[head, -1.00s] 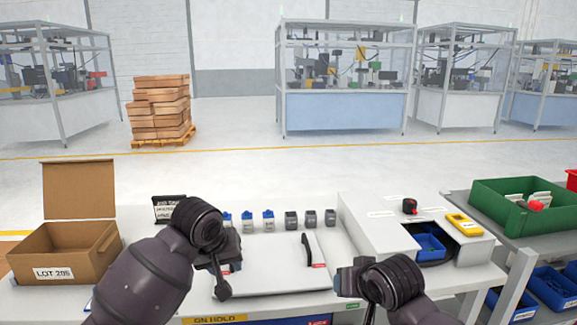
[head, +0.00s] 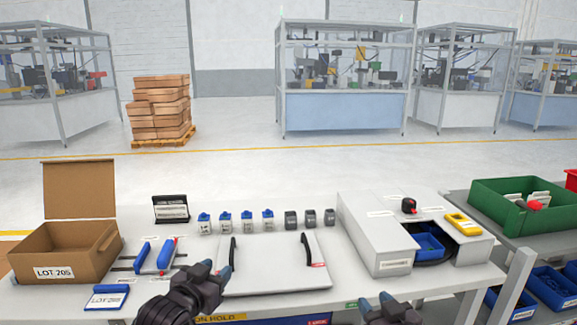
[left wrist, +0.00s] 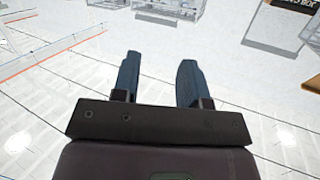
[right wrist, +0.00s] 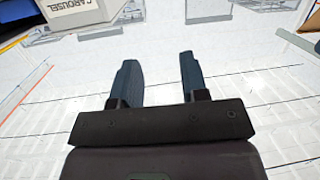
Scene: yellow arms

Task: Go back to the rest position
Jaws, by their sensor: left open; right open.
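My left gripper (head: 217,274) is in the lower middle of the head view, in front of the left part of a white lidded panel with black handles (head: 275,262). It is open, and its two fingers stand apart with nothing between them in the left wrist view (left wrist: 158,80). My right gripper (head: 377,303) is at the bottom edge of the head view, by the table's front edge. It is open and empty in the right wrist view (right wrist: 157,82).
An open LOT 205 carton (head: 62,255) stands at the left. Blue-handled tools (head: 143,257) lie beside it. Several blue-capped bottles (head: 225,222) and dark-topped blocks (head: 291,220) line the back. A white housing with a blue bin (head: 428,245) and a green crate (head: 515,207) are at the right.

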